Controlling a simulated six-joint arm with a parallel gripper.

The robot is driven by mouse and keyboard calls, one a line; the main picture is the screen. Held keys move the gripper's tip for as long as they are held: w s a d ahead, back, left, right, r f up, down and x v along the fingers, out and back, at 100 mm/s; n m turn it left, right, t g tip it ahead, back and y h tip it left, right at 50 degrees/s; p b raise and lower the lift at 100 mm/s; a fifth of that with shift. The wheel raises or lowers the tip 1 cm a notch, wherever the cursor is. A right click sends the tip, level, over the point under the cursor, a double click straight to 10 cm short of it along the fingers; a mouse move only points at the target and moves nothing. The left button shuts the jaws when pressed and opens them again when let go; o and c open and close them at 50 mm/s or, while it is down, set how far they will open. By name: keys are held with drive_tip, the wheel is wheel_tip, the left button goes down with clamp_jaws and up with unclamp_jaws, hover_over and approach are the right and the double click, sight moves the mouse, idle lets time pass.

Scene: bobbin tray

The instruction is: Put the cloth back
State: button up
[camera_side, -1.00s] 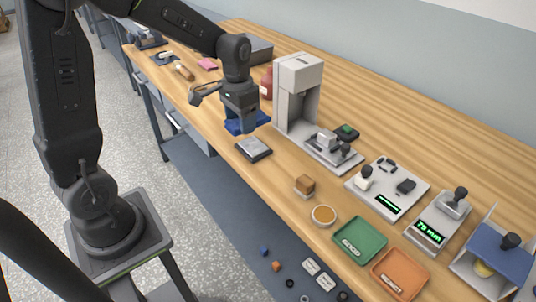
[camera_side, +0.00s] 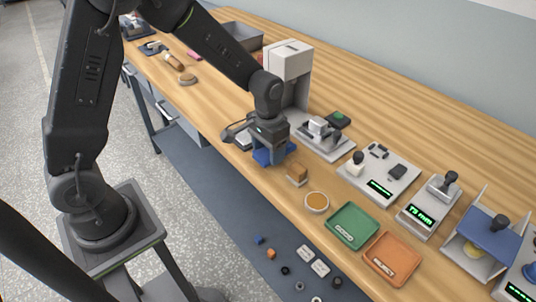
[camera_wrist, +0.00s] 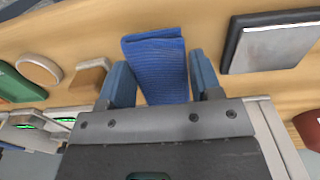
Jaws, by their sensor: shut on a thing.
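The blue cloth (camera_wrist: 158,62) is folded, and my gripper (camera_wrist: 160,75) is shut on it, with one finger on each side in the wrist view. In the side view the cloth (camera_side: 262,158) shows below and beside my gripper (camera_side: 271,156), over the front part of the bench. It hangs between the dark-edged grey pad (camera_side: 243,140) and the wooden block (camera_side: 297,174). My gripper hides part of the cloth and of the pad in the side view. I cannot tell whether the cloth touches the bench.
A round tan-topped dish (camera_side: 317,202), a green tray (camera_side: 352,226) and an orange tray (camera_side: 392,260) stand to the right. A tall grey machine (camera_side: 288,62) stands behind my gripper. Gauges with green displays line the back right. The bench's front edge is close.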

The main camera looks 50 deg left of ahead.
sight(267, 149)
drive_tip(key=shift+f, duration=1.05)
drive_tip(key=shift+f, duration=0.1)
drive_tip(key=o, duration=0.9)
wheel_tip(267, 149, up, 11)
drive_tip(key=shift+a, duration=0.15)
drive_tip(key=s+r+t, duration=0.2)
drive_tip(key=s+r, duration=0.3)
drive_tip(key=s, duration=0.4)
drive_tip(key=s+r+t, duration=0.3)
drive_tip(key=s+r, duration=0.2)
drive_tip(key=s, duration=0.4)
drive_tip(key=shift+s+a+r+t, duration=0.15)
drive_tip(key=shift+s+r+t, duration=0.15)
drive_tip(key=shift+s, duration=0.05)
